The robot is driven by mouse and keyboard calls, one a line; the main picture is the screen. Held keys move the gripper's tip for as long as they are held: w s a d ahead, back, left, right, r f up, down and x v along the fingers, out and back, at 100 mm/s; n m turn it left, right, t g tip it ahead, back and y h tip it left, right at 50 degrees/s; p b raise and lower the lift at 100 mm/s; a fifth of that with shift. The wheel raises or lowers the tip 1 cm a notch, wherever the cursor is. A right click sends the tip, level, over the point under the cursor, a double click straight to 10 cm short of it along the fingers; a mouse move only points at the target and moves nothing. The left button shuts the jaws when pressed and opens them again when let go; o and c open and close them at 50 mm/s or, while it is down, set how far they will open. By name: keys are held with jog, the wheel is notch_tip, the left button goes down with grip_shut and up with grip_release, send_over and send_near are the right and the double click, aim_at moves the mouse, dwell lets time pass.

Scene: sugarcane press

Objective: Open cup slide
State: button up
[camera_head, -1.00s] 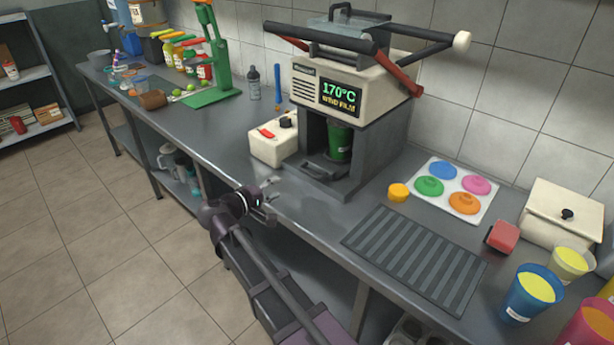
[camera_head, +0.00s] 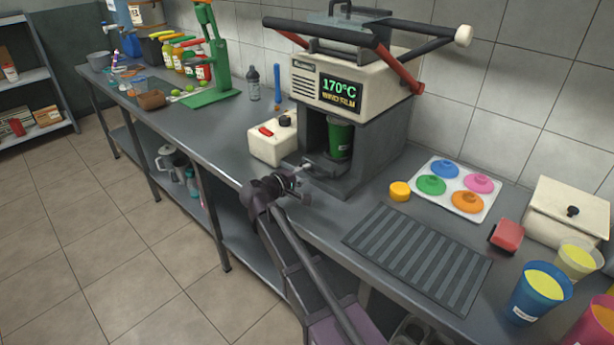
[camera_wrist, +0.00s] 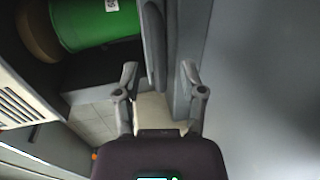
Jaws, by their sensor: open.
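The cup sealing machine (camera_head: 350,90) stands on the counter, its display reading 170°C. A green cup (camera_head: 339,138) sits upright in the bay under the machine's head; it also shows at the top left of the wrist view (camera_wrist: 95,22). The grey cup slide (camera_head: 322,162) lies low in the bay, its front handle partly hidden by my gripper. My gripper (camera_head: 303,174) is at the left front of the slide. In the wrist view my gripper (camera_wrist: 159,70) is open, with a dark handle bar (camera_wrist: 153,45) just ahead, between the lines of the fingers. I cannot tell whether they touch.
A white box (camera_head: 270,145) with a red part stands close left of the machine. A yellow round piece (camera_head: 399,191), a ribbed grey mat (camera_head: 418,258) and a tray of coloured lids (camera_head: 455,188) lie to the right. The counter's front edge runs beneath my arm.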

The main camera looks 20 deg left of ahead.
jog(key=shift+w+d+f, duration=0.1)
jog(key=shift+w+d, duration=0.1)
jog(key=shift+w, duration=0.25)
grip_shut()
jog(key=shift+s+d, duration=0.1)
